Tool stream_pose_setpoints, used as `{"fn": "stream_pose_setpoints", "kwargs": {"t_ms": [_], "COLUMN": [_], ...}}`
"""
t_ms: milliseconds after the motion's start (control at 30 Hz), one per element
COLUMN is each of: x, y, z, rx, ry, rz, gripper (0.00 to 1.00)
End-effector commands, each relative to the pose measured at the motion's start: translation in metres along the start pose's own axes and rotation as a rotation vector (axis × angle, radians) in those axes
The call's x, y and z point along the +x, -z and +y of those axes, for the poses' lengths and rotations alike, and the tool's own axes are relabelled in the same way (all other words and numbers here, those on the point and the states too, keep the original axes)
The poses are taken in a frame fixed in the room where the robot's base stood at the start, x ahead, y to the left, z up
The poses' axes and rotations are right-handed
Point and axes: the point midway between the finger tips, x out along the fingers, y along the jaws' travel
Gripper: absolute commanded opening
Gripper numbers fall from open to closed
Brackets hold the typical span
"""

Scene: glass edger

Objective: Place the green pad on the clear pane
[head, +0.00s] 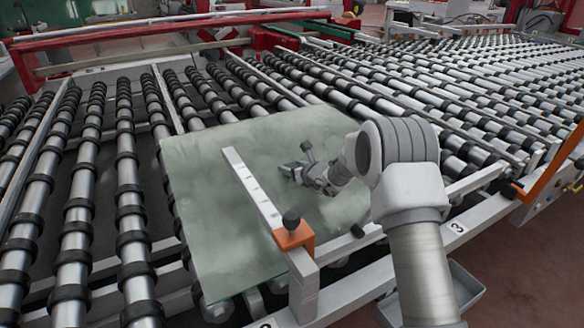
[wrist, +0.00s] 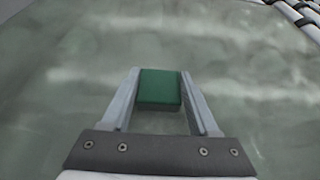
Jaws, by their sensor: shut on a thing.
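The clear pane (head: 205,215) is a greenish, hazy glass sheet lying flat on the rollers in the middle of the head view. It also fills most of the wrist view (wrist: 60,110). My gripper (head: 290,170) is over the pane, right of the ruler bar. In the wrist view, my gripper (wrist: 161,75) is shut on the green pad (wrist: 160,88), a small dark green block between the two fingers. Whether the pad touches the pane or is just above it, I cannot tell.
A pale ruler bar (head: 250,187) with an orange clamp (head: 293,235) and black knob crosses the pane left of my gripper. Roller conveyors (head: 400,85) extend around the pane. A red frame (head: 150,32) stands at the back.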

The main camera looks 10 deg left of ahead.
Motion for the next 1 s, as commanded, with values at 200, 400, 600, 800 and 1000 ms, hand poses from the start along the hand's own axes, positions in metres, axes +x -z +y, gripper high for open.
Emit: {"fn": "stream_pose_setpoints", "kwargs": {"t_ms": [200,400,600,800,1000], "x": [0.000,0.000,-0.003,-0.029,-0.057], "y": [0.001,0.001,-0.004,-0.002,-0.002], "z": [0.000,0.000,0.000,-0.001,-0.001], "rx": [0.000,0.000,0.000,0.000,0.001], "ry": [0.000,0.000,0.000,0.002,0.001], "rz": [0.000,0.000,0.000,0.000,0.000], "gripper": [0.91,0.91,0.91,0.91,0.91]}}
